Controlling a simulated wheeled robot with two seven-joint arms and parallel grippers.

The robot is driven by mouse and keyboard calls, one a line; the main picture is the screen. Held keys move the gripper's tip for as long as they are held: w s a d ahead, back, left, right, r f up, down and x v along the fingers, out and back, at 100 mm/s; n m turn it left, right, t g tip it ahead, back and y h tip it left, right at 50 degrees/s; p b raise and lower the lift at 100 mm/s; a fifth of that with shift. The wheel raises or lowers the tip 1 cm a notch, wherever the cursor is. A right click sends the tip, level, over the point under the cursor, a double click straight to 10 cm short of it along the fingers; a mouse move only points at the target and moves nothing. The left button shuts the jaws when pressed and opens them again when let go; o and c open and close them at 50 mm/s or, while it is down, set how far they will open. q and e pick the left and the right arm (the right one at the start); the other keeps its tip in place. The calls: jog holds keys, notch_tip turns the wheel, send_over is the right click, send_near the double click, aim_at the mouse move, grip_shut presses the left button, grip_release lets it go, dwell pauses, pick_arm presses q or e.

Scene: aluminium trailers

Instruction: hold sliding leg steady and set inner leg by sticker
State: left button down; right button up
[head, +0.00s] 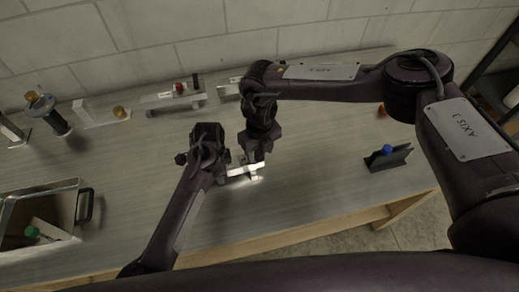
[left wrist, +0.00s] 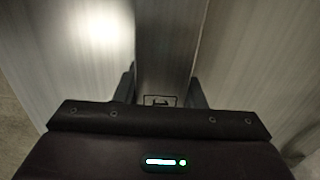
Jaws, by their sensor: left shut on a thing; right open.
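A short bright aluminium leg piece (head: 240,172) lies near the middle of the table, between my two grippers. My left gripper (head: 221,172) is at its left end and shut on it. In the left wrist view a long metal bar (left wrist: 165,45) runs between the two fingers of my left gripper (left wrist: 161,92), with a small dark-outlined sticker (left wrist: 160,100) on it. My right gripper (head: 250,155) is open, just above or beside the right part of the piece; I cannot tell whether it touches. The grippers partly hide the piece, so I cannot separate the inner leg from the sliding leg.
Aluminium parts with knobs (head: 172,97) stand along the back wall. A metal bin (head: 70,186) with a green-topped item is at the left. A dark holder (head: 388,157) with a blue knob stands at the right. The table between is clear.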

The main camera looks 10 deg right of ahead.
grip_shut()
jog(key=d, duration=0.5)
jog(key=shift+w, duration=0.4)
grip_release()
jog(key=shift+r, duration=0.1)
notch_tip(320, 180, up, 12)
dwell(0.3)
